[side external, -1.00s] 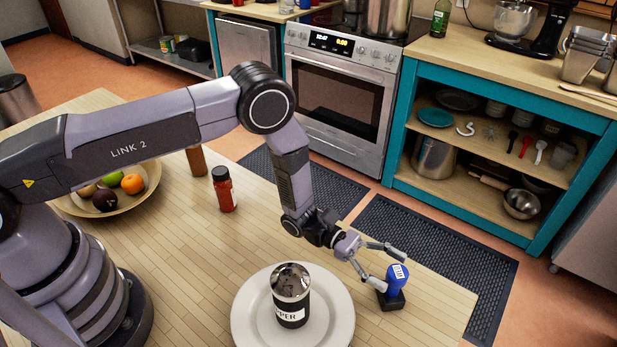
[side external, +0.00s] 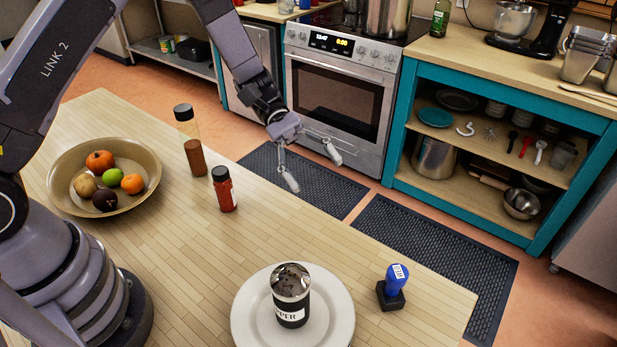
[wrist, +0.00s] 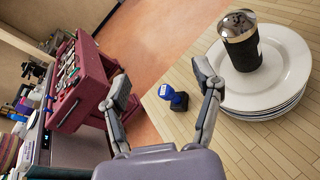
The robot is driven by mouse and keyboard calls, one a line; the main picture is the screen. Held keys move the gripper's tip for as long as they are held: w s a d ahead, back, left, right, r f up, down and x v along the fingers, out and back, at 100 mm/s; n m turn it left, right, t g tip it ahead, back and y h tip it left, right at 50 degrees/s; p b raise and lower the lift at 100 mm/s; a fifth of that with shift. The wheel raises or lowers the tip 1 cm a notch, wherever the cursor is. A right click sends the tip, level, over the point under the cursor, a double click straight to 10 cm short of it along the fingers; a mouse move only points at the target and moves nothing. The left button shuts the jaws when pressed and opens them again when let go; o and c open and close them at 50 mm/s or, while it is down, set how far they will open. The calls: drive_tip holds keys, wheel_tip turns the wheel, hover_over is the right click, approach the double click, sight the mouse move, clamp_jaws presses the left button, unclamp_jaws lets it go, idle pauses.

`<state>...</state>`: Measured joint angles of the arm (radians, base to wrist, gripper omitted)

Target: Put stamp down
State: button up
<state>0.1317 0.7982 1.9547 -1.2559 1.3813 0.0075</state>
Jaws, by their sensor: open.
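The stamp (side external: 396,283), with a blue handle and a black base, stands upright on the wooden table (side external: 440,300) near its right end. It also shows in the wrist view (wrist: 174,98), between and beyond the fingers. My gripper (side external: 312,168) is open and empty, raised well above the table and away from the stamp. Its spread fingers also show in the wrist view (wrist: 163,90). Nothing touches the stamp.
A pepper shaker (side external: 291,297) stands on stacked white plates (side external: 340,325) left of the stamp. A red-filled jar (side external: 224,190), a brown-filled bottle (side external: 192,145) and a fruit bowl (side external: 62,190) stand farther left. The table between jar and plates is clear.

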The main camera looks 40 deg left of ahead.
drive_tip(key=s+a+r+m+t+y, duration=0.4)
drive_tip(key=s+a+r+y, duration=0.3)
drive_tip(key=a, duration=0.4)
drive_tip(key=s+a+r+m+t+y, duration=0.5)
drive_tip(key=s+a+r+t+y, duration=0.1)
drive_tip(key=s+a+r, duration=0.4)
drive_tip(key=shift+s+a+t+y, duration=0.3)
drive_tip(key=shift+s+a+y, duration=0.1)
drive_tip(key=shift+s+a, duration=0.65)
